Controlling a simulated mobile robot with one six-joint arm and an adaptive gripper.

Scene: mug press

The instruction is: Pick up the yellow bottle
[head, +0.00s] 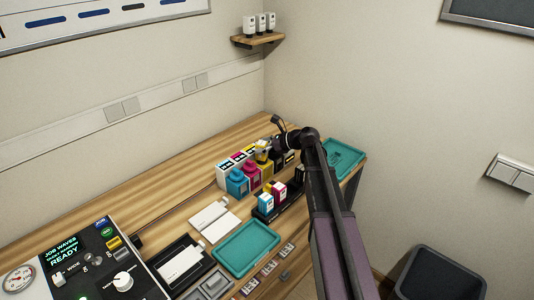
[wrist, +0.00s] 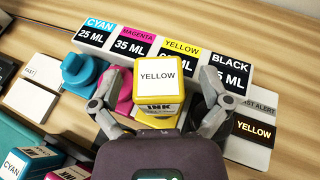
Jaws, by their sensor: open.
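The yellow bottle (wrist: 157,78) stands upright in the middle of the wrist view, with a white "YELLOW" label on its top and "INK" on its front. In the head view the yellow bottle (head: 262,151) is partly hidden by my gripper (head: 274,145). In the wrist view my gripper (wrist: 158,88) is open, one finger on each side of the bottle. I cannot tell whether either finger touches it. The bottle's lower part is hidden by my gripper's body.
Cyan (wrist: 82,72) and magenta (wrist: 118,88) bottles stand close on the left. A dark bottle shows partly behind the right finger. A label rack (wrist: 160,45) is behind, and an alert sign (wrist: 250,130) is at right. A teal tray (head: 247,248) lies nearer.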

